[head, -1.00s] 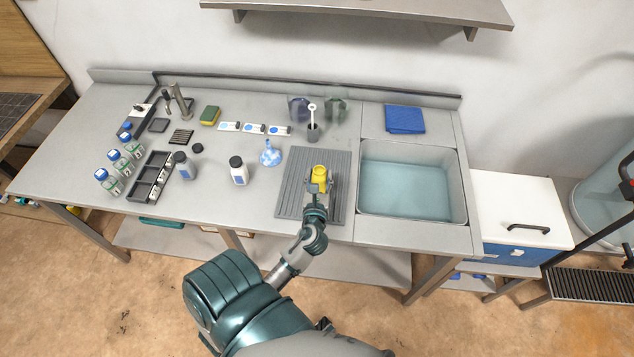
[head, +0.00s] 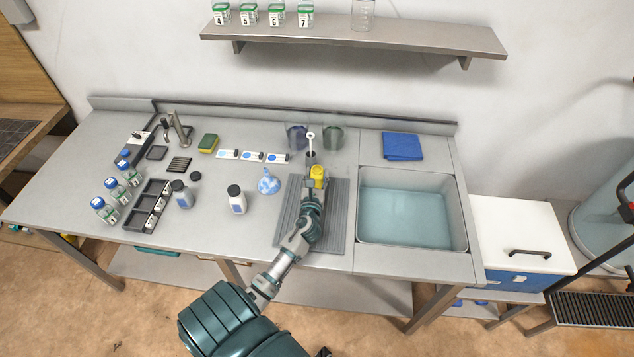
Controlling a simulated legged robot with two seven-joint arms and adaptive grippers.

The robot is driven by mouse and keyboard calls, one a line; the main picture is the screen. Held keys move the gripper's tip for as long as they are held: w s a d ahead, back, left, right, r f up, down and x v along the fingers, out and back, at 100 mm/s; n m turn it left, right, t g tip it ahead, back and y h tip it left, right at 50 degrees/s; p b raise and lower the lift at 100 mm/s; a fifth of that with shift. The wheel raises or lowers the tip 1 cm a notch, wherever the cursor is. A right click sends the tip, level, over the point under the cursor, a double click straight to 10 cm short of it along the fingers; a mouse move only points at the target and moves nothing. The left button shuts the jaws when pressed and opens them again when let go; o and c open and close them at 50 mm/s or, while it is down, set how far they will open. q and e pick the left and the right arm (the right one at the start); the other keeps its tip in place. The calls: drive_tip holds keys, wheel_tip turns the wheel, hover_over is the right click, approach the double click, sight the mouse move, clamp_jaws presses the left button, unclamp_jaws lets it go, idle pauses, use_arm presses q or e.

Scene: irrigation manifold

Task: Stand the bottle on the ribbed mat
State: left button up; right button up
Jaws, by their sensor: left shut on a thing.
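The ribbed mat (head: 337,232) is a grey grooved sheet lying flat on the counter, left of the sink. A yellow bottle (head: 318,173) shows over the far part of the mat, just beyond my left gripper. My left gripper (head: 315,187) is shut on it, and its fingers and wrist hide the lower part. The bottle looks roughly upright. I cannot tell whether its base touches the mat. My right gripper is not in view.
A beaker with a white brush (head: 311,157) stands close behind the mat. A blue-and-white funnel (head: 268,183) and a white dark-capped bottle (head: 237,203) stand to its left. The water-filled sink (head: 411,216) lies to the right. A shelf (head: 400,38) hangs above.

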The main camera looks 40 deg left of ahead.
use_arm(q)
wheel_tip(320, 180, down, 4)
drive_tip(key=shift+a+r+b, duration=0.1)
drive_tip(key=shift+r+b, duration=0.15)
drive_tip(key=shift+b, duration=0.35)
drive_tip(key=shift+r, duration=0.1)
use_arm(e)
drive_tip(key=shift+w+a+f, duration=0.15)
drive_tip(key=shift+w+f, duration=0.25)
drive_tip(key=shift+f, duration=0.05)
use_arm(q)
drive_tip(key=o, duration=1.1)
drive_tip(key=shift+o, duration=0.2)
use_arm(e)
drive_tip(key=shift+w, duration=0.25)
use_arm(q)
drive_tip(key=v, duration=1.1)
drive_tip(key=shift+s, duration=0.1)
drive_tip(key=shift+s+d+r, duration=0.15)
drive_tip(key=shift+s+d, duration=0.2)
drive_tip(key=shift+s, duration=0.05)
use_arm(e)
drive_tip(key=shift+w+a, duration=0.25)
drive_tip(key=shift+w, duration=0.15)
